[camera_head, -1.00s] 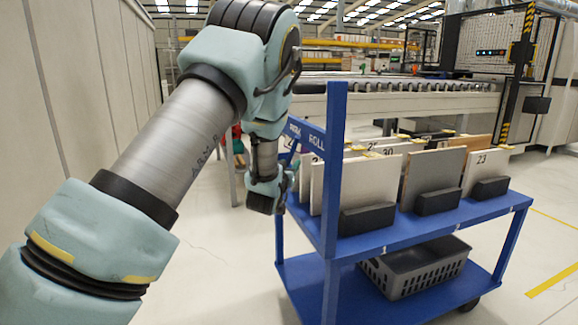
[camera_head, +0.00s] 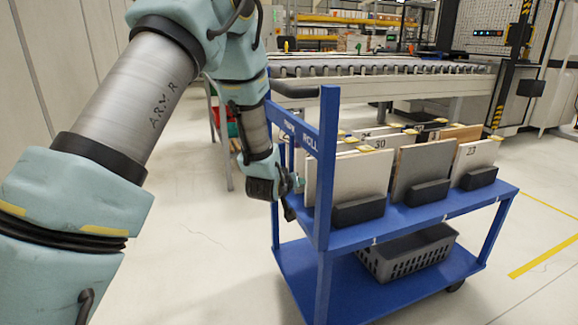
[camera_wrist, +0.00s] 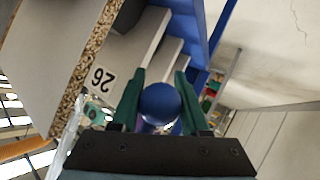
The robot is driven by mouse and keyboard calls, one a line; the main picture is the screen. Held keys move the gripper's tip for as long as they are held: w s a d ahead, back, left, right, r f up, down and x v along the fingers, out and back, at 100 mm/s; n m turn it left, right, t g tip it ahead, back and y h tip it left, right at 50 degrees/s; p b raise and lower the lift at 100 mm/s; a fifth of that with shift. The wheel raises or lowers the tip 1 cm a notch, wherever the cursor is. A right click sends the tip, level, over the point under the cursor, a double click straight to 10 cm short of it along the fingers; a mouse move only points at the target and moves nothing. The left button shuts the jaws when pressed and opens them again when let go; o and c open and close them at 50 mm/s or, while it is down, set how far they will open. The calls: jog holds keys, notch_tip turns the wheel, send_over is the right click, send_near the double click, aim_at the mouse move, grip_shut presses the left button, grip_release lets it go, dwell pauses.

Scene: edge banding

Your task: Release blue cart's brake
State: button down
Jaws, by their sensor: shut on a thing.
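The blue cart (camera_head: 440,215) stands at the centre right, with a rail marked "ROLL" at its left end. My gripper (camera_head: 290,188) is at that left end, beside the upright panels. In the wrist view my gripper (camera_wrist: 159,82) has its two green fingers on either side of a round blue knob (camera_wrist: 159,104), closed on it. The knob hides what lies behind it, so I cannot see its lever or how far it is turned. In the head view the knob is hidden by my wrist.
Several panels (camera_head: 350,190) stand in black holders on the cart's top deck, close to my gripper. A panel marked 26 (camera_wrist: 103,78) is left of the fingers. A grey crate (camera_head: 405,255) sits on the lower shelf. A roller conveyor (camera_head: 385,80) runs behind; floor at left is clear.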

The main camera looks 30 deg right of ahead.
jog(key=s+a+r+n+g+y+p, duration=0.1)
jog(key=s+r+n+g+p, duration=0.1)
jog(key=s+g+p, duration=0.4)
jog(key=shift+s+a+n+g+y+p, duration=0.15)
jog(key=shift+s+n+g+y+p, duration=0.25)
jog(key=shift+s+p, duration=2.05)
jog(key=shift+s, duration=0.1)
jog(key=shift+c, duration=2)
grip_release()
jog(key=v, duration=1)
jog(key=shift+a+r, duration=0.25)
jog(key=shift+r, duration=0.05)
